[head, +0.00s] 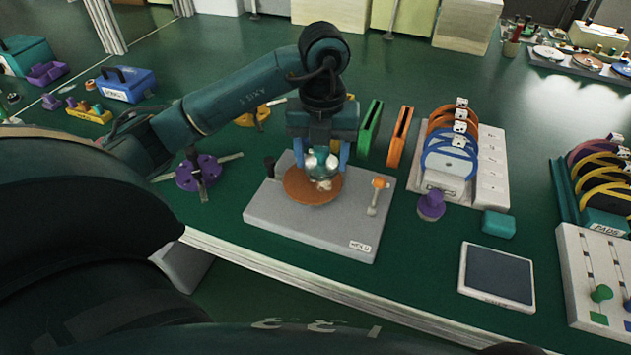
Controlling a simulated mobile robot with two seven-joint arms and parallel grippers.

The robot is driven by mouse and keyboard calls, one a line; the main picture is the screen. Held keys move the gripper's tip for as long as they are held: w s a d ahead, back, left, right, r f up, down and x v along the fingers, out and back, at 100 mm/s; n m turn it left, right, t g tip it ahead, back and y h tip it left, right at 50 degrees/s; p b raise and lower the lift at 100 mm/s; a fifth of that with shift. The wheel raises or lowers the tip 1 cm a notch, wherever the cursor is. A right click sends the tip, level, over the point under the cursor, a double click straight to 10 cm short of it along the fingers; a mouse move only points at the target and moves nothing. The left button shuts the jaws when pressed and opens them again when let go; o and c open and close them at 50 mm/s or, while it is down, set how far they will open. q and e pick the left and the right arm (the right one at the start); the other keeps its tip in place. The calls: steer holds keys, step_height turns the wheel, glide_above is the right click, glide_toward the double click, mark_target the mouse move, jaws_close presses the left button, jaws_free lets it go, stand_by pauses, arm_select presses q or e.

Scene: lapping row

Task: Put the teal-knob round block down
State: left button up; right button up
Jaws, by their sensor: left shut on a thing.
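My left gripper (320,150) points down over the grey plate (275,215) in the middle of the green bench. It is shut on the teal-knob round block (321,166), whose pale, shiny body shows between and below the blue fingers. The block is over the orange-brown disc (300,188) on the plate. I cannot tell whether it touches the disc. The knob is mostly hidden by the fingers. My right gripper is not in view.
An orange-topped lever (377,192) stands on the plate's right side. A purple star-shaped knob (198,173) is to the left. Green (370,125) and orange (399,135) upright holders stand behind. A disc rack (450,165), purple knob (431,205) and dark-topped pad (497,273) are right.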

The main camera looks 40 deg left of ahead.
mark_target(321, 149)
arm_select(q)
steer(key=shift+f, duration=3.4)
steer(key=shift+f, duration=0.2)
steer(key=o, duration=1.2)
steer(key=shift+c, duration=0.2)
steer(key=shift+r, duration=0.1)
steer(key=shift+r, duration=0.25)
step_height(321, 149, up, 12)
steer(key=shift+f+p, duration=0.15)
steer(key=shift+p, duration=0.35)
steer(key=shift+s, duration=0.1)
